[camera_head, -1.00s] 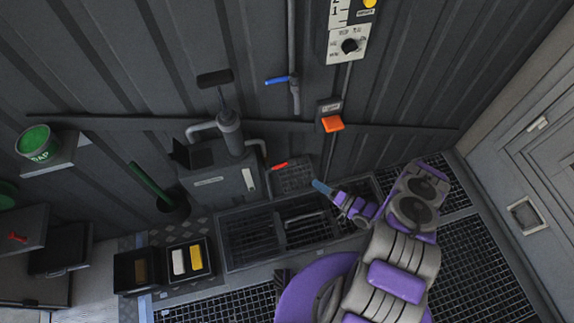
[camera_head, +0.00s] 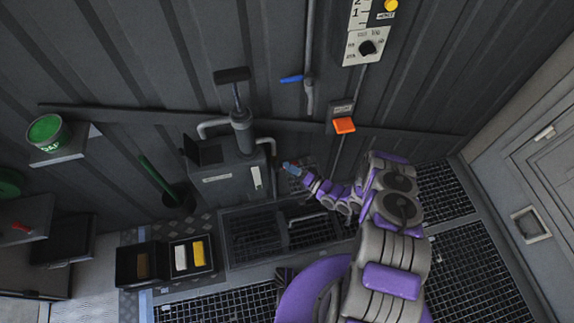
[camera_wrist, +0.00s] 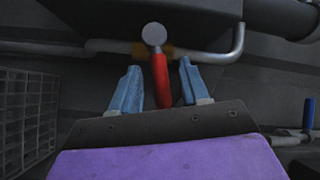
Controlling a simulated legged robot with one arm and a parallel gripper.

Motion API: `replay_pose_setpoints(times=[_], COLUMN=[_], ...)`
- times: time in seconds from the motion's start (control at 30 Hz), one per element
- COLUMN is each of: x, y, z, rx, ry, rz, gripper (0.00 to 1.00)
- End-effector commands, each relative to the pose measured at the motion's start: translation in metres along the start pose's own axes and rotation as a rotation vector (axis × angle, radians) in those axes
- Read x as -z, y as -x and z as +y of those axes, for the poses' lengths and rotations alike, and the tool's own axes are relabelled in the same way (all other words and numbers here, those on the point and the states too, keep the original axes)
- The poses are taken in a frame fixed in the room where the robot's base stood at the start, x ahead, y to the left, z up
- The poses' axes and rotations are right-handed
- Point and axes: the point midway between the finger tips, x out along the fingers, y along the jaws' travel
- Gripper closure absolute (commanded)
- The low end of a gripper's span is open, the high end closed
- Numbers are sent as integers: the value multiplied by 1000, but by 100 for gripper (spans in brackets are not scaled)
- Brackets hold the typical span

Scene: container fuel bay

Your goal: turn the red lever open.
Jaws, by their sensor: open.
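The red lever (camera_wrist: 160,80) shows in the wrist view, with a round grey hub at its far end, by a bent grey pipe (camera_wrist: 215,55). My gripper (camera_wrist: 159,68) is open, one blue finger on each side of the lever. I cannot tell how deep the lever sits between the fingers. In the head view my gripper (camera_head: 290,167) is just right of the grey pump tank (camera_head: 232,185) and hides most of the lever.
A blue lever (camera_head: 291,79) sits on the wall pipe above. An orange switch (camera_head: 344,125) is on the wall to the upper right. Black trays (camera_head: 140,281) stand at lower left, and a grated floor trough (camera_head: 265,240) lies below my gripper.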

Motion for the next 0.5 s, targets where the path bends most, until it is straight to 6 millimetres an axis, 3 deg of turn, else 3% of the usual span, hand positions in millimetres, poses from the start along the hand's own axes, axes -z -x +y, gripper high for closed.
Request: replay_pose_setpoints(times=[0.2, 0.5], x=[3, 2], y=[-18, -23], z=[0, 0], rx=[4, 2], ry=[-2, -3], rz=[2, 2], gripper=[55, 55])
